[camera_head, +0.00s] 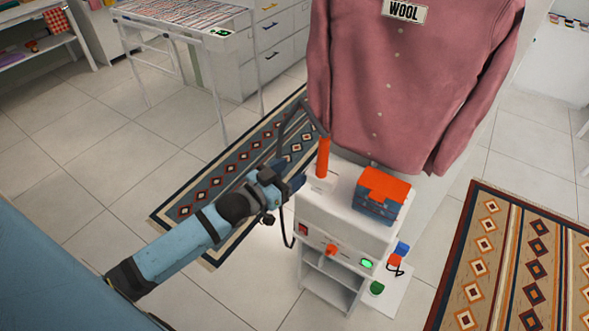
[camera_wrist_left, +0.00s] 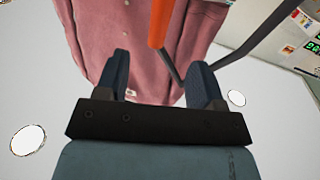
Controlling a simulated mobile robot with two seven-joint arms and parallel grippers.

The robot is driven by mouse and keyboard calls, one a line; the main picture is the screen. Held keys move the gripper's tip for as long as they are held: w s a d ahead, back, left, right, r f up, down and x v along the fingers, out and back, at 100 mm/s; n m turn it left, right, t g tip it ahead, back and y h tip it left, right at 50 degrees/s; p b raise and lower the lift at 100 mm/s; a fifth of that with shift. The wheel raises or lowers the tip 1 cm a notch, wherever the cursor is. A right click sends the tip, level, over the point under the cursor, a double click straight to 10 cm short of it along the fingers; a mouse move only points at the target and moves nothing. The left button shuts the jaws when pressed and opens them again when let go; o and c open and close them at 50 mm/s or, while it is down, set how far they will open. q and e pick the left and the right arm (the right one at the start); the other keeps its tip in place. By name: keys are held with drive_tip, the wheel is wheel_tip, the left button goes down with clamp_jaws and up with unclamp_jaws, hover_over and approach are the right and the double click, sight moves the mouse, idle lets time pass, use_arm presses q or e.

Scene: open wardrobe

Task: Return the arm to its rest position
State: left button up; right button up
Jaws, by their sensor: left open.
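My left arm reaches in from the left in the head view. Its gripper (camera_head: 291,184) is beside the white machine, near the upright orange handle (camera_head: 323,156). In the left wrist view the two fingers of the left gripper (camera_wrist_left: 162,75) stand apart with nothing held between them. The orange handle (camera_wrist_left: 160,22) shows beyond the fingertips there, with a dark rod beside it. I cannot tell how close the fingers are to it. My right gripper is not in view.
A pink shirt (camera_head: 410,75) with a WOOL label hangs behind the white machine (camera_head: 340,222). An orange and blue block (camera_head: 382,192) sits on the machine's top. Patterned rugs (camera_head: 515,265) lie on the tiled floor. A white table (camera_head: 165,28) stands at the back left.

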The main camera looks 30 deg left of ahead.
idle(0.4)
use_arm(q)
drive_tip(key=s+d+f+g+y+p, duration=0.1)
drive_tip(key=s+d+f+g+p, duration=0.2)
drive_tip(key=s, duration=0.7)
drive_tip(key=s+d+f+g+y+p, duration=0.1)
drive_tip(key=s+d+f+g+p, duration=0.2)
drive_tip(key=s, duration=0.7)
drive_tip(key=d+f+p, duration=0.2)
drive_tip(key=d+f, duration=0.1)
drive_tip(key=shift+s+n, duration=0.15)
drive_tip(key=shift+n, duration=0.15)
drive_tip(key=shift+d+f, duration=0.1)
